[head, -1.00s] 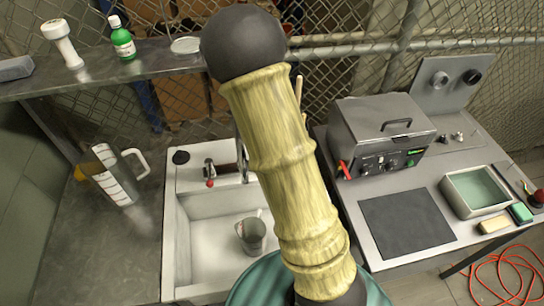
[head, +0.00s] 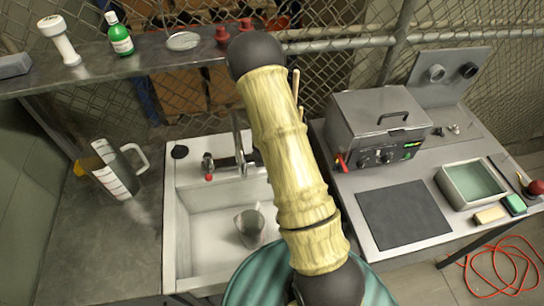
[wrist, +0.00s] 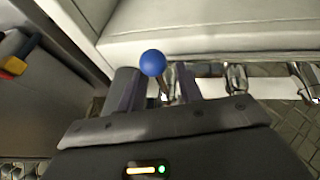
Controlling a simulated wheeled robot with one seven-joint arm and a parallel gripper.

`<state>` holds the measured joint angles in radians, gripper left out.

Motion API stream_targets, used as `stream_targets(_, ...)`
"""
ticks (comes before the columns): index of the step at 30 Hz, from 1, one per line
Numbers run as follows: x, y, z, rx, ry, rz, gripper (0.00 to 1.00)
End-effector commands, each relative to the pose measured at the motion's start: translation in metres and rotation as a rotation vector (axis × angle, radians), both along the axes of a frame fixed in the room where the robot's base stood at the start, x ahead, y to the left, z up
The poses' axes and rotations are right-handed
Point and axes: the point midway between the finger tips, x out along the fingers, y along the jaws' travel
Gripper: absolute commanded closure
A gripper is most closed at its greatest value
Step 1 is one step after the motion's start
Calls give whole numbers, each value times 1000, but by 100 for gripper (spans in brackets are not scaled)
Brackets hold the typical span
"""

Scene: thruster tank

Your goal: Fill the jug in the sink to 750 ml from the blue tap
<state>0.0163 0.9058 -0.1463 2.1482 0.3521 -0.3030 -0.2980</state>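A small grey jug (head: 249,229) sits in the basin of the white sink (head: 205,255) in the head view; its water level cannot be read. A tap with a red knob (head: 208,177) stands at the back of the sink, beside the spout (head: 237,140). The blue tap's round knob (wrist: 152,63) shows in the wrist view, between and just beyond the fingertips. My gripper (wrist: 157,88) is open, its two dark fingers apart with the knob's stem in the gap. Contact cannot be told. In the head view my arm hides the gripper and the blue tap.
A shelf (head: 100,72) with a green bottle (head: 120,35) runs behind. A bench (head: 440,225) with a grey box (head: 375,120) is to the right.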

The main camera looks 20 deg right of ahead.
Motion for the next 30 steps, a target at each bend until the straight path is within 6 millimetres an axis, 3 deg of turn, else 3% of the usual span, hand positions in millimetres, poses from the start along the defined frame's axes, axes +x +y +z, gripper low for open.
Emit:
stream_targets(9, 1, -2, -3, 1, -1, -2, 64)
stream_targets(15, 1, -1, -3, 0, 0, -1, 100)
stream_targets(30, 1, 0, -3, 1, -1, 1, 100)
